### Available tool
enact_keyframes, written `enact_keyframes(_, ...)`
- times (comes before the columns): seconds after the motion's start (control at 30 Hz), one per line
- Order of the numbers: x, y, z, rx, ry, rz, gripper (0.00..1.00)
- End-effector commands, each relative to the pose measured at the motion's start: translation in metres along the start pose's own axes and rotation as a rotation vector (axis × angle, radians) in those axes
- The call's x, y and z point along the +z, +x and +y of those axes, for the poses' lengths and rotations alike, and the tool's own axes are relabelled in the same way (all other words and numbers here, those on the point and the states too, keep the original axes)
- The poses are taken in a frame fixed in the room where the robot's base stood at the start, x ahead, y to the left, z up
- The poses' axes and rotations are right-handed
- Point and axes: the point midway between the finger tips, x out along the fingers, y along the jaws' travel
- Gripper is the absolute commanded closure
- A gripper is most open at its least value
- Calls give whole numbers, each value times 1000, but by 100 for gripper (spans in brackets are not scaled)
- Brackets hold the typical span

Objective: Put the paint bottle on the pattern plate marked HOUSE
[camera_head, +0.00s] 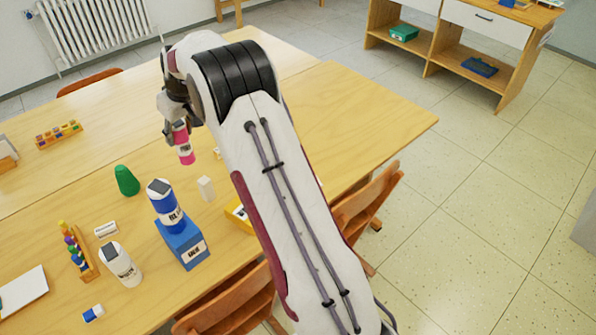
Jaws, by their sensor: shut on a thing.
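My gripper (178,122) is shut on a pink paint bottle (185,153) with a pale band. The bottle hangs below the gripper, roughly upright, over the table; I cannot tell its exact height above the tabletop. A blue bottle (170,217) with a dark-topped cap and a partly readable label stands on a blue labelled box (190,258). A white bottle (124,268) with a dark-topped cap stands at the front left. I cannot make out a plate marked HOUSE; my arm hides part of the table.
A yellow tray (239,217) is partly behind my arm. Chairs (368,203) line the front edge. The table's right part is clear.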

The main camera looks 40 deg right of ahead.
Motion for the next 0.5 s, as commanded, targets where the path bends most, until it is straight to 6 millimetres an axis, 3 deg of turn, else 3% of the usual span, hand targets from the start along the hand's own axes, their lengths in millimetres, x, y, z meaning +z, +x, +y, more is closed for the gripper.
enact_keyframes(0.5, 56, -27, -16, 21, 59, 3, 97)
